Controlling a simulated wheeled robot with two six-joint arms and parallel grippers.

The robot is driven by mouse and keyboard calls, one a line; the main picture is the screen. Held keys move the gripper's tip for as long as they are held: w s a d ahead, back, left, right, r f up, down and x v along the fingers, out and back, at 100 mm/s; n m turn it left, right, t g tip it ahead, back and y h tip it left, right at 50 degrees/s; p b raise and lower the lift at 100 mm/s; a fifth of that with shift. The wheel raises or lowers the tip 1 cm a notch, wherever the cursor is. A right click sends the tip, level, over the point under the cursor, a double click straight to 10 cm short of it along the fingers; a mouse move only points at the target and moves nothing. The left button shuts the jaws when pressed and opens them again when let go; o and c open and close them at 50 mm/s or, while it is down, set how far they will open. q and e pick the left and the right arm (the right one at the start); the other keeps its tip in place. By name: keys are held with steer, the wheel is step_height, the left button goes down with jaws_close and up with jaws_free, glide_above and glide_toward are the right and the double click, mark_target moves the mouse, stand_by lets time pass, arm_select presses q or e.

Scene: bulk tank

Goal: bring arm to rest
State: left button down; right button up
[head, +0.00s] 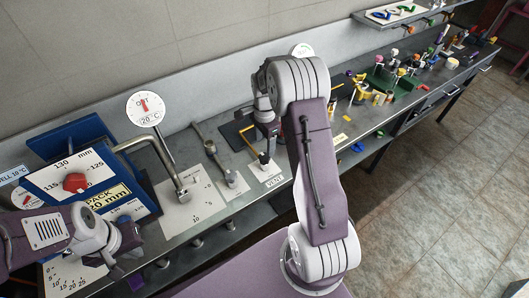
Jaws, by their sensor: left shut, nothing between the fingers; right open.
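My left gripper (122,264) is at the lower left, shut and empty, over the bench's front edge beside the blue pack box (130,207). Its fingers are small and dark here, and I cannot tell whether they touch anything. My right arm (318,170) rises from the bottom centre and bends over at its top. My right gripper (263,152) hangs down from it, open, above the bench near the "VENT" label (273,182). The arm hides part of the bench behind it.
A red knob (75,183) sits on the pack box's dial plate. A bent metal pipe (160,155) and a round 20 °C gauge (145,108) stand near it. Small tools and a green tray (388,82) fill the bench at right. The tiled floor (440,190) is clear.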

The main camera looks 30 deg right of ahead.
step_height(320, 180, up, 2)
steer(key=shift+r, duration=0.1)
stand_by(0.4)
steer(key=s+a+r+n+t, duration=0.1)
steer(key=s+a+r+n, duration=0.4)
steer(key=a, duration=0.4)
steer(key=s+a+f+n, duration=0.1)
steer(key=s+f+n, duration=0.1)
steer(key=s+n, duration=0.4)
steer(key=s+a+f+n, duration=0.1)
steer(key=s+f+n, duration=0.1)
steer(key=s+n, duration=0.4)
steer(key=shift+s+f, duration=0.2)
steer(key=shift+f, duration=0.05)
